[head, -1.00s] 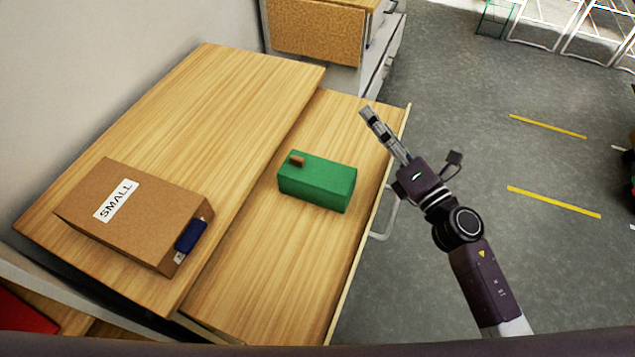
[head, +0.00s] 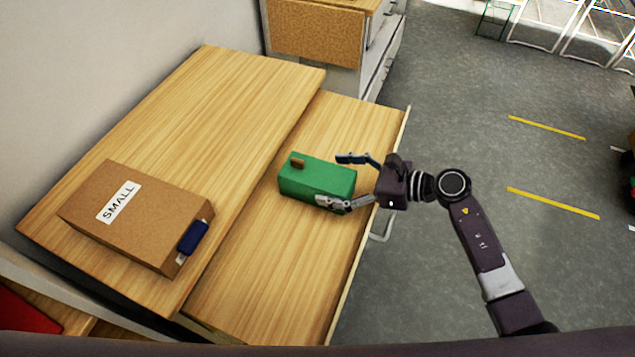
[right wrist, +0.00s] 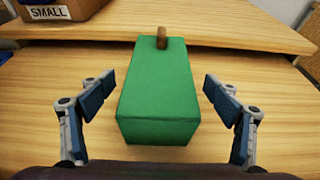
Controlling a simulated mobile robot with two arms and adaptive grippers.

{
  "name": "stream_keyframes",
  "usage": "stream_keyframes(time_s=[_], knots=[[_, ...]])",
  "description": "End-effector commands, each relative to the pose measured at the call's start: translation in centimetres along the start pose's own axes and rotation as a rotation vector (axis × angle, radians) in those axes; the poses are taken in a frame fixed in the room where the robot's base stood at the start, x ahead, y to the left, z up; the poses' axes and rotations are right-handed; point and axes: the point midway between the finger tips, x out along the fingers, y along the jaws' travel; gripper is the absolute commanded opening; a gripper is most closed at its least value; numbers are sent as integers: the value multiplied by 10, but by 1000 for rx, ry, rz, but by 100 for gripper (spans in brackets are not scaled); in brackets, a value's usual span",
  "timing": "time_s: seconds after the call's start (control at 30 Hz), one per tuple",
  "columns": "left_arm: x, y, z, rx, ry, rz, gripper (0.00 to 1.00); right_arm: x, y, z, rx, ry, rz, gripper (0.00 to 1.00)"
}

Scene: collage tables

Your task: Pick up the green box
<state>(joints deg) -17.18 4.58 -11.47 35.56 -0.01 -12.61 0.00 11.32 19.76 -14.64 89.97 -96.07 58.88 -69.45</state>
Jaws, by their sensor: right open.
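The green box (head: 313,181) lies on the lower wooden surface (head: 268,259), with a small brown tab (head: 297,162) on its far-left end. My right gripper (head: 340,181) is open at the right end of the box, one finger on the far side and one on the near side. In the right wrist view, the green box (right wrist: 157,92) lies between the two spread fingers of the gripper (right wrist: 158,98), with a gap on each side. My left gripper is not in view.
A brown cardboard box labelled SMALL (head: 147,208) sits on the higher wooden surface (head: 235,95) to the left, with a dark blue object (head: 192,237) at its corner. A drawer handle (head: 385,222) juts out on the right. Grey floor (head: 470,120) lies open beyond.

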Motion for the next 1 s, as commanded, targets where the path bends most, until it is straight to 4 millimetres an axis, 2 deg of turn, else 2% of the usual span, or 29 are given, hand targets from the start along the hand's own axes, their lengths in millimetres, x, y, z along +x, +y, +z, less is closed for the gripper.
stream_keyframes(time_s=[0.1, 0.3, 0.63, 1.0], knots=[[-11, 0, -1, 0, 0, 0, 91, 16, 1, 5, 5, -4, 1, 83], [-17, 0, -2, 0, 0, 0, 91, 39, 0, 3, 4, -2, 0, 83], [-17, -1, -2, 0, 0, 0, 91, 44, 0, 1, 1, 0, -1, 82], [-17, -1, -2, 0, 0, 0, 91, 43, 1, 0, 2, 0, 0, 41]])
